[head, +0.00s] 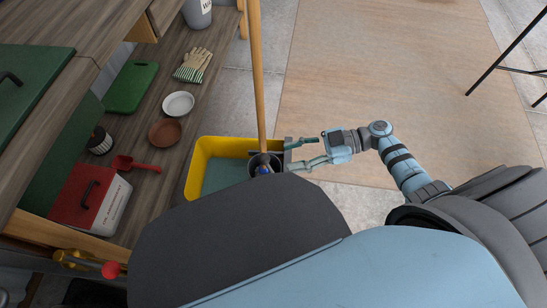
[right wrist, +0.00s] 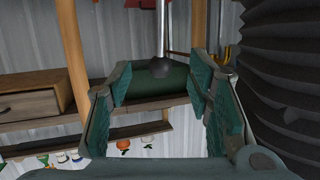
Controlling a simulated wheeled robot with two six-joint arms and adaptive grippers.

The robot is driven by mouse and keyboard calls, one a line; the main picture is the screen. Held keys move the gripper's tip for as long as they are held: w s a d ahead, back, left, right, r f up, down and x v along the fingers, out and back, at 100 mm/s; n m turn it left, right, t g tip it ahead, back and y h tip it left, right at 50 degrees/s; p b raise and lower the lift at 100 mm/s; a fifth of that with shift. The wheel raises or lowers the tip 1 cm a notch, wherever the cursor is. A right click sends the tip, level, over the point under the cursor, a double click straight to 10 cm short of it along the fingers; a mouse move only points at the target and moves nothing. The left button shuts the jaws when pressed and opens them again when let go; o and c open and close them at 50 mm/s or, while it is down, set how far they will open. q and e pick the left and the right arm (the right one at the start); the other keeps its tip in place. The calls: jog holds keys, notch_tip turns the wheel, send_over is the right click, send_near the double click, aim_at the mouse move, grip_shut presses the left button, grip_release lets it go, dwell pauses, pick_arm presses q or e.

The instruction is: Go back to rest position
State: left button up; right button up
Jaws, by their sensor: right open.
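My right gripper (head: 291,154) is open, with its two teal fingers apart and nothing seen between them. It is beside the right edge of a yellow bin (head: 215,146), close to a dark round holder (head: 254,163) at the foot of a wooden pole (head: 257,75). In the head view I cannot tell whether a fingertip touches the holder. In the right wrist view the open fingers (right wrist: 160,88) frame a dark green cylinder and a metal rod behind them. My left gripper is not in view.
A wooden shelf at left holds a green board (head: 131,86), gloves (head: 193,66), a white bowl (head: 178,104), a brown bowl (head: 165,131), a red scoop (head: 135,164) and a red-lidded box (head: 115,208). The wooden floor panel (head: 370,70) is clear. Black stand legs (head: 497,66) are at upper right.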

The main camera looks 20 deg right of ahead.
jog(key=v, duration=0.4)
dwell(0.3)
